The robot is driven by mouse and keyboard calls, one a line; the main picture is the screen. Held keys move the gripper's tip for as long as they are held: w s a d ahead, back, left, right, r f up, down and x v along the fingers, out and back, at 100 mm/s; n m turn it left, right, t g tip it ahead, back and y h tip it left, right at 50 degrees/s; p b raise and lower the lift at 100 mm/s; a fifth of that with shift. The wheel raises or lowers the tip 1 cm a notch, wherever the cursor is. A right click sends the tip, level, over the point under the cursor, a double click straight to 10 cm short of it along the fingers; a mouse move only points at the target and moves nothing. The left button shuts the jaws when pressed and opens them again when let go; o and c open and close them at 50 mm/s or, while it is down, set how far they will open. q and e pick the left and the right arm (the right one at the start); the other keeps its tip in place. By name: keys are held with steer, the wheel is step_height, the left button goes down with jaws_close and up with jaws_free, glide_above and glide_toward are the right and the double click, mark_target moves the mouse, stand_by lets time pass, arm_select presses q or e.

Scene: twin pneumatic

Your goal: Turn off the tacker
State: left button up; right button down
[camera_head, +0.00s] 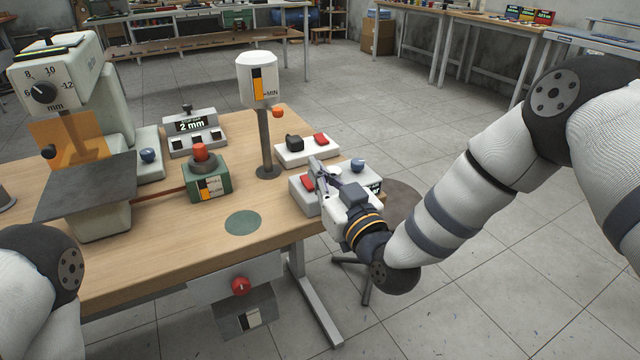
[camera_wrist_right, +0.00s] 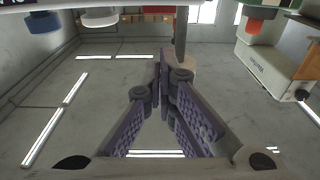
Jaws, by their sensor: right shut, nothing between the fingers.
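No label that I can read says tacker. A large beige machine (camera_head: 100,90) with a black mm dial (camera_head: 42,92) stands at the left of the bench. A white control box (camera_head: 310,148) with a black and a red switch sits at the bench's right edge. A nearer white box (camera_head: 305,196) has a red switch (camera_head: 307,183) and a blue knob (camera_head: 357,165); my right gripper partly hides it. My right gripper (camera_head: 318,168) is shut and empty over this nearer box; contact is unclear. Its closed fingers also show in the right wrist view (camera_wrist_right: 163,58). My left gripper is out of view.
A green box with a red button (camera_head: 200,151), a "2 mm" display box (camera_head: 193,130) and a post with a white head (camera_head: 258,80) stand on the wooden bench (camera_head: 140,268). A red knob (camera_head: 241,286) is below the front edge. A round stool (camera_head: 402,200) stands behind my right wrist.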

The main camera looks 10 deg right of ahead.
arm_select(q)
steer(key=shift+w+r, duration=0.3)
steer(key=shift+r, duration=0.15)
arm_select(e)
steer(key=f+v, duration=0.1)
steer(key=v, duration=0.9)
steer(key=shift+w+a, duration=0.1)
steer(key=s+d+f+m+g+h, duration=0.3)
steer(key=s+f+g, duration=0.8)
steer(key=s+f, duration=0.85)
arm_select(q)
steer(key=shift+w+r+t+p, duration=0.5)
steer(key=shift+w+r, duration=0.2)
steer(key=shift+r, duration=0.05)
arm_select(e)
steer(key=s+d+f+g+h, duration=0.1)
steer(key=s+d+g, duration=0.2)
steer(key=s, duration=0.4)
steer(key=s+d+f+g+h, duration=0.1)
steer(key=s+d+f+g, duration=0.1)
steer(key=s, duration=0.6)
steer(key=s+d+f+m+g+h, duration=0.1)
steer(key=s+d+g, duration=0.3)
steer(key=s, duration=0.4)
steer(key=shift+f, duration=0.3)
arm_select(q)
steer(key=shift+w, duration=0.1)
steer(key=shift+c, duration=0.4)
